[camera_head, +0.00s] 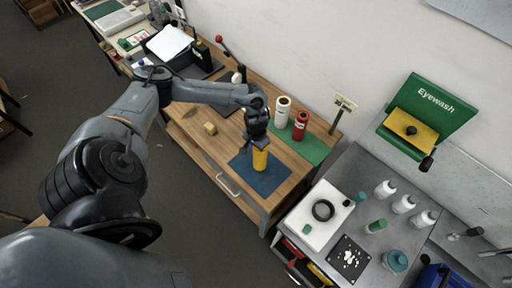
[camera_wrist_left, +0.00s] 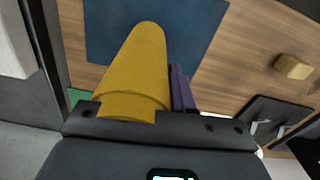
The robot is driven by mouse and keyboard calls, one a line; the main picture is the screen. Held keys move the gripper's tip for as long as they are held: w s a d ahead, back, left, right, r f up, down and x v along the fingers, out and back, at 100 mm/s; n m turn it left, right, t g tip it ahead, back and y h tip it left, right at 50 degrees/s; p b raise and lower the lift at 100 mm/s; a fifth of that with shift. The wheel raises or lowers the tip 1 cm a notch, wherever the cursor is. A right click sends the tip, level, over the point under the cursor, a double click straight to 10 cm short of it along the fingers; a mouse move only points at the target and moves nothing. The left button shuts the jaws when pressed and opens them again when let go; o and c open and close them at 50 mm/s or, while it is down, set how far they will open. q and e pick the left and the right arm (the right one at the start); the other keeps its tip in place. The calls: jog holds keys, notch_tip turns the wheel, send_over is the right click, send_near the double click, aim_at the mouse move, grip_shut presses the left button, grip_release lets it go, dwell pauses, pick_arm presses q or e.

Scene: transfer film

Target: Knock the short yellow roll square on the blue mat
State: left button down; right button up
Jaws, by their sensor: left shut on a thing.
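The short yellow roll (camera_head: 260,160) stands roughly upright in my left gripper (camera_head: 258,143), over the blue mat (camera_head: 272,183) on the wooden bench. My left gripper is shut on its upper part from above. The left wrist view shows the roll (camera_wrist_left: 138,70) large, pointing away from the camera toward the blue mat (camera_wrist_left: 202,35). A dark purple piece (camera_wrist_left: 181,88) lies along one side of it there. I cannot tell whether the roll's lower end touches the mat. My right gripper is not in view.
A white roll (camera_head: 282,112) and a red roll (camera_head: 300,125) stand on a green mat (camera_head: 312,147) behind. A small tan block (camera_head: 210,128) lies on the bench to the left. A grey table with bottles (camera_head: 384,188) is at the right.

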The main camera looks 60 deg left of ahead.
pick_arm(q)
jog(key=shift+r+p, duration=0.4)
jog(key=shift+r, duration=0.1)
jog(key=shift+f, duration=0.15)
jog(key=shift+f+b, duration=0.6)
jog(key=shift+f, duration=1.1)
jog(key=shift+r+p, duration=1.85)
jog(key=shift+p, duration=0.7)
jog(key=shift+f, duration=0.2)
